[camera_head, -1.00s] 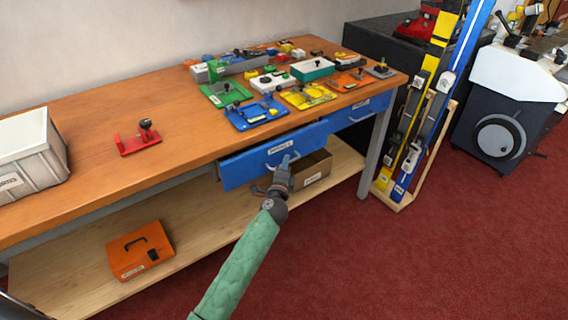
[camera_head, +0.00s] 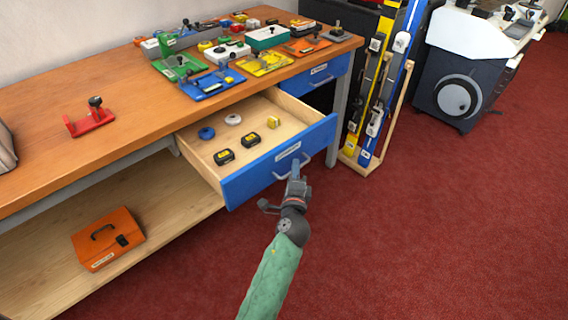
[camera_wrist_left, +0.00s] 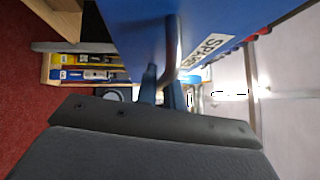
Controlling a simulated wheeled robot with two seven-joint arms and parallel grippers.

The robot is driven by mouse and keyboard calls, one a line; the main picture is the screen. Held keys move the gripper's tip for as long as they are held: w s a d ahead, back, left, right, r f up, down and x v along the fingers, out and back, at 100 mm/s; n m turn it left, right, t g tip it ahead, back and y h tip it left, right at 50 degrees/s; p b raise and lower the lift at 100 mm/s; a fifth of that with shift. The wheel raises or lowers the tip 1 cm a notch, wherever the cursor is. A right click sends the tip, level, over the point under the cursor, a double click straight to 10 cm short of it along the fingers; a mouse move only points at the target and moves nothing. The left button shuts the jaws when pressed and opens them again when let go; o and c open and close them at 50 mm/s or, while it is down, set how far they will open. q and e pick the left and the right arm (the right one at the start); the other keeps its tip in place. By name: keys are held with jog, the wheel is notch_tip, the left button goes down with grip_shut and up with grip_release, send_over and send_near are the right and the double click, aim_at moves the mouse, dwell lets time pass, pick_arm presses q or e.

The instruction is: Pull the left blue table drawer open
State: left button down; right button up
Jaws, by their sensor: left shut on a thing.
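The left blue table drawer (camera_head: 246,186) stands well out from under the wooden table, and its inside shows. Its handle (camera_head: 283,174) is a pale curved bar on the blue front, below a white label. My left gripper (camera_head: 295,172) is at this handle and shut on it. In the left wrist view, the gripper's fingers (camera_wrist_left: 162,92) close around the handle (camera_wrist_left: 170,55) close under the blue drawer front (camera_wrist_left: 225,14). My right gripper does not show in either view.
Several small items, such as a blue roll (camera_head: 206,133) and a yellow one (camera_head: 273,122), lie in the drawer. The right blue drawer (camera_head: 318,75) is shut. Skis (camera_head: 382,85) stand in a wooden rack at the right. Red carpet (camera_head: 450,220) in front is clear.

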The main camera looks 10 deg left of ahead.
pick_arm(q)
jog(key=shift+s+d, duration=0.5)
jog(key=shift+d, duration=0.15)
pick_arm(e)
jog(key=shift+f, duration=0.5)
pick_arm(q)
jog(key=c, duration=1.5)
grip_release()
jog(key=shift+c, duration=0.2)
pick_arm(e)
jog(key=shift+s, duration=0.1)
pick_arm(q)
jog(key=shift+f, duration=0.1)
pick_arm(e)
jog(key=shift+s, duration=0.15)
